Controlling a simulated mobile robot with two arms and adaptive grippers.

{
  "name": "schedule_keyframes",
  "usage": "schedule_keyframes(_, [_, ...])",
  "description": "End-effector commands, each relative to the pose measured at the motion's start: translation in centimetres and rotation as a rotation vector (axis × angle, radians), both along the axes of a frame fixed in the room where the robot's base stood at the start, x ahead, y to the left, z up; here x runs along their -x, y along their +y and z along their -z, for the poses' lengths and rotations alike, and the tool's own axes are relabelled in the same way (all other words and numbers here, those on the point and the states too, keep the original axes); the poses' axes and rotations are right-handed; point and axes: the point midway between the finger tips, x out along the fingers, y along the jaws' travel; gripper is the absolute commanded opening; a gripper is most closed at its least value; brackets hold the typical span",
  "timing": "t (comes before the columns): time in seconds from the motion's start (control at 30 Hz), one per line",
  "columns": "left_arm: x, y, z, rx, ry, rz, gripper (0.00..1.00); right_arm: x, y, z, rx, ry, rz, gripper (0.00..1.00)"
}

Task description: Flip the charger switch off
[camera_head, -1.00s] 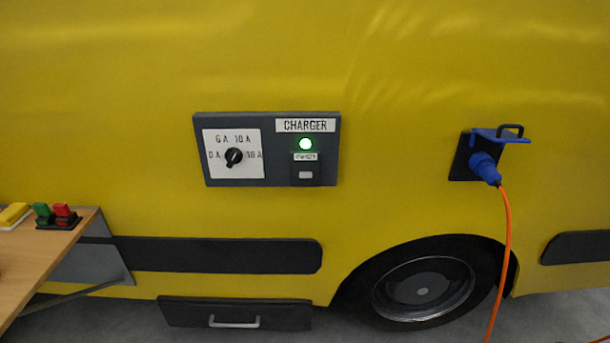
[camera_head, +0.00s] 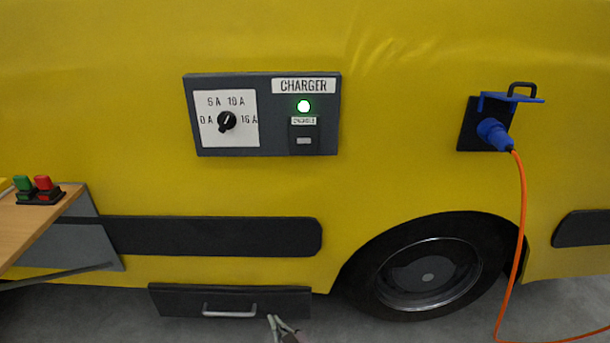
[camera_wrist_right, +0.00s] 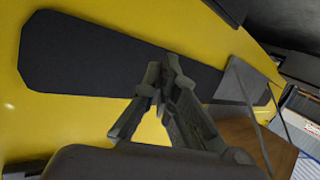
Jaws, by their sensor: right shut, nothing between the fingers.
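The charger panel (camera_head: 262,135) is a dark grey plate on the yellow vehicle side in the head view. On its right half are the CHARGER label, a lit green lamp (camera_head: 304,106) and a dark switch (camera_head: 304,138) with a small light tab below the lamp. On its left half is a black rotary knob (camera_head: 226,121) on a white dial. My right gripper (camera_head: 283,322) shows at the bottom edge, well below the panel and by the drawer. It is shut and empty, and shows also in the right wrist view (camera_wrist_right: 158,82). My left gripper is out of view.
A wooden table (camera_head: 32,222) with a red and green button box (camera_head: 38,190) stands at the left. A drawer (camera_head: 230,302) with a handle lies below. A blue plug (camera_head: 494,132) with an orange cable (camera_head: 522,210) is at the right, above the wheel (camera_head: 428,275).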

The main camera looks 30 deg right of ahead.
Motion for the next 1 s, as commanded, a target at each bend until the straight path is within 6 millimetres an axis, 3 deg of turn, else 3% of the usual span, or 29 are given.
schedule_keyframes(0.03, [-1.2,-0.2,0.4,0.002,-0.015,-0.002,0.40,-2.9,-0.7,-2.9,0.007,-0.126,0.025,0.00])
schedule_keyframes(0.1, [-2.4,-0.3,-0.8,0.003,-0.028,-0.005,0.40,-5.5,-1.9,-8.2,0.023,-0.288,0.064,0.00])
schedule_keyframes(0.2, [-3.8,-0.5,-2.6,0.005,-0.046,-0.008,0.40,-7.6,-3.9,-15.9,0.049,-0.513,0.129,0.00])
schedule_keyframes(0.3, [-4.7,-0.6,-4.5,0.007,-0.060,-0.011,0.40,-7.7,-6.0,-23.0,0.079,-0.721,0.202,0.00])
schedule_keyframes(0.4, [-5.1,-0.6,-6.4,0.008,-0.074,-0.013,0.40,-6.5,-7.8,-28.7,0.105,-0.893,0.274,0.00])
schedule_keyframes(0.5, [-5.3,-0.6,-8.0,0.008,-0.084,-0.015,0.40,-4.8,-9.2,-32.7,0.127,-1.021,0.336,0.00])
schedule_keyframes(0.6, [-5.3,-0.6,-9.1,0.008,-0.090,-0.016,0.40,-3.4,-10.1,-35.3,0.142,-1.103,0.377,0.00])
schedule_keyframes(0.7, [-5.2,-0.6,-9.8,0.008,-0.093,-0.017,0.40,-2.6,-10.5,-36.6,0.148,-1.143,0.401,0.00])
schedule_keyframes(1.0, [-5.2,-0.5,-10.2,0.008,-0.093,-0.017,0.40,-2.4,-10.6,-37.0,0.151,-1.154,0.405,0.00])
